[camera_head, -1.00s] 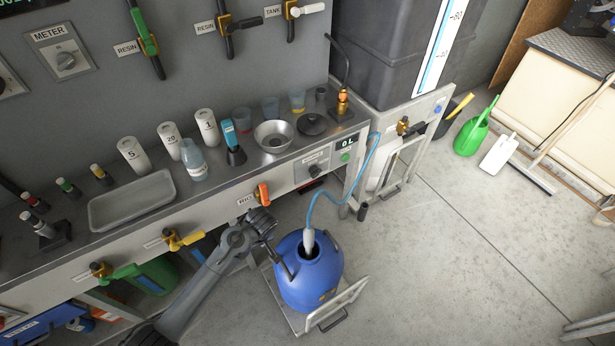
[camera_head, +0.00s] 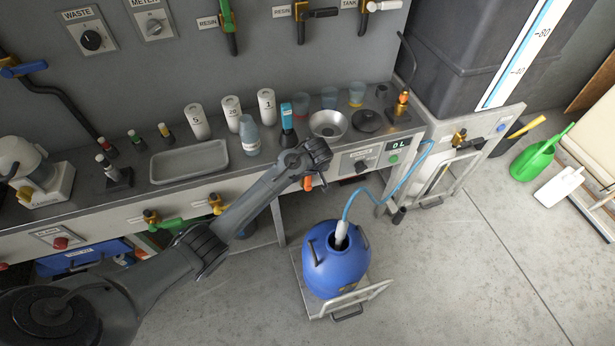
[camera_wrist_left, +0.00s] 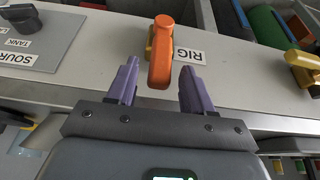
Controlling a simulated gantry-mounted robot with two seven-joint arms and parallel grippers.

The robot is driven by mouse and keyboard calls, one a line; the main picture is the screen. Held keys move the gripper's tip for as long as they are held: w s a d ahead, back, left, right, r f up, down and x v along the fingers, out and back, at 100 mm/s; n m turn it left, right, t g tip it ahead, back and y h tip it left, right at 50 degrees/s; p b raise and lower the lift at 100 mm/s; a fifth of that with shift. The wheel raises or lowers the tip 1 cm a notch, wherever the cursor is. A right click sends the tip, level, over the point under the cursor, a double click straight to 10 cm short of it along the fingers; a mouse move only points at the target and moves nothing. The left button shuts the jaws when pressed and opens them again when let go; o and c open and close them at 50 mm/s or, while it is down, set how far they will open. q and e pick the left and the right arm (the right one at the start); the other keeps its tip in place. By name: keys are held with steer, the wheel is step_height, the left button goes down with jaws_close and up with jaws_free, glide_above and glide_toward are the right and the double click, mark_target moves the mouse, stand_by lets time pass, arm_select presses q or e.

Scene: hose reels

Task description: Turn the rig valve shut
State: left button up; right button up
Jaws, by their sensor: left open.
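The rig valve has an orange handle (camera_wrist_left: 161,55) on a brass body, beside a label reading RIG (camera_wrist_left: 189,56) on the bench's front panel. In the left wrist view the handle points toward my gripper. My left gripper (camera_wrist_left: 155,88) is open, its two purple fingers on either side of the handle's near end, with a gap on both sides. In the head view only a bit of the orange handle (camera_head: 308,183) shows below my left wrist, and the fingers are hidden there. My right gripper is not in view.
A blue drum (camera_head: 336,262) with a hose stands on a trolley below the bench. Another valve with a yellow handle (camera_head: 217,203) is to the left on the same panel. A source selector knob (camera_wrist_left: 22,18) is beside the rig valve. Bottles and a tray (camera_head: 190,160) stand on the bench.

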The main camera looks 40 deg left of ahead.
arm_select(q)
steer(key=shift+b+x, duration=0.45)
steer(key=shift+x, duration=1.1)
steer(key=shift+d, duration=0.1)
steer(key=shift+c, duration=0.3)
jaws_close()
